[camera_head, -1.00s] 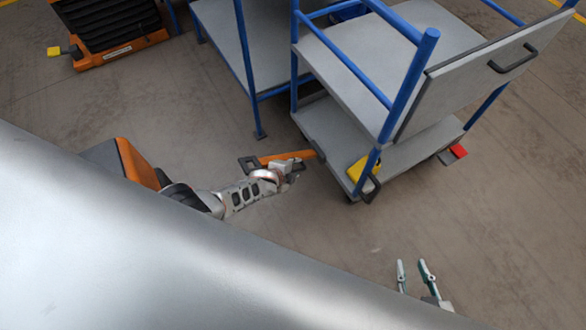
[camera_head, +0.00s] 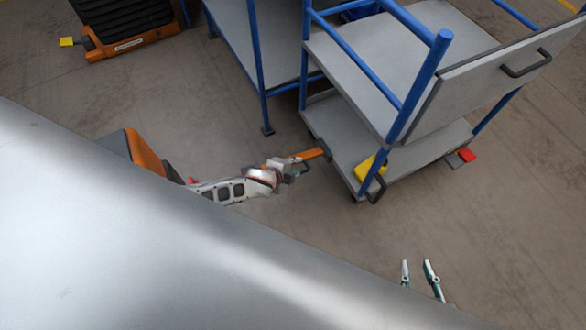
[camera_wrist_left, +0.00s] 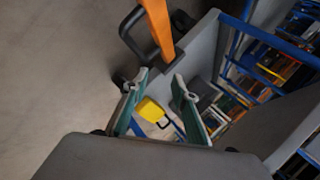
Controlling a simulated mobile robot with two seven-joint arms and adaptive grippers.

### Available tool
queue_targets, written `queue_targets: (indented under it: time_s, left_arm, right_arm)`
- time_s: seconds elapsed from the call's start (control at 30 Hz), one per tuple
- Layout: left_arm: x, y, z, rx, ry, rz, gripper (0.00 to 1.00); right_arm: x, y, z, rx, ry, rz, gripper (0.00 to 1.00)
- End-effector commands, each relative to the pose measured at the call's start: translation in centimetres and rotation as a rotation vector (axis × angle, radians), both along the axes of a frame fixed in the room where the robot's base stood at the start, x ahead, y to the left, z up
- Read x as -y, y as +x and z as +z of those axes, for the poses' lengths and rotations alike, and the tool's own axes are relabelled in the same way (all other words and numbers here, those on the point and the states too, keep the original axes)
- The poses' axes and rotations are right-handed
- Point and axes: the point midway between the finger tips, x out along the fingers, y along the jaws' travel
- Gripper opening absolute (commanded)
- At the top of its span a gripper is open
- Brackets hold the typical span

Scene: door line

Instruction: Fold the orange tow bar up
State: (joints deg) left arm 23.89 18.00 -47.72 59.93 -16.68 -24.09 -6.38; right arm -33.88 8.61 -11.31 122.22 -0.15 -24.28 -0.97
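The orange tow bar (camera_head: 312,154) points left from the low end of the grey trolley in the head view. Its left part is hidden behind my left gripper (camera_head: 298,168). In the left wrist view the orange bar (camera_wrist_left: 158,25) comes down from the top edge, with a black loop handle (camera_wrist_left: 127,36) at its left. The left gripper (camera_wrist_left: 160,82) has its two green-sided fingers apart there. The bar's lower end appears just beyond the fingertips, and no grip on it shows. My right gripper (camera_head: 416,268) is open and empty, low in the head view, away from the bar.
The trolley (camera_head: 350,135) has blue posts, grey shelves, a yellow pedal (camera_head: 367,168) and a red pedal (camera_head: 467,155). A second blue-framed cart (camera_head: 232,38) stands behind it. An orange and black machine (camera_head: 122,25) is at the upper left. The floor in front is clear.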

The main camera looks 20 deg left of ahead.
Motion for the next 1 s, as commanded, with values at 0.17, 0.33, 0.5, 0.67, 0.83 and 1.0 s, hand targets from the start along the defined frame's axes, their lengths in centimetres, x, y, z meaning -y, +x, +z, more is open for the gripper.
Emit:
queue_targets:
  time_s: [0.17,0.33,0.5,0.67,0.83,1.0]
  left_arm:
    - [-0.1,-1.1,0.7,-0.003,-0.001,-0.001,0.28]
    - [-0.2,-1.4,0.9,-0.005,0.001,-0.002,0.28]
    - [-0.1,-1.4,0.9,-0.006,0.001,-0.002,0.28]
    - [-0.1,-1.4,0.8,-0.006,0.000,-0.001,0.28]
    - [-0.1,-1.4,0.8,-0.006,0.000,-0.001,0.28]
    - [1.0,-2.6,1.2,-0.014,-0.022,0.020,0.28]
  right_arm:
    - [0.0,0.0,-0.1,-0.001,0.000,0.000,0.28]
    - [0.0,0.0,-0.1,-0.001,0.000,0.000,0.28]
    - [0.0,0.0,-0.1,-0.001,0.000,0.000,0.28]
    - [0.0,0.0,-0.1,-0.001,0.000,0.000,0.28]
    - [0.0,0.0,-0.1,-0.001,0.000,0.000,0.28]
    - [0.0,0.0,-0.1,-0.001,0.000,0.000,0.28]
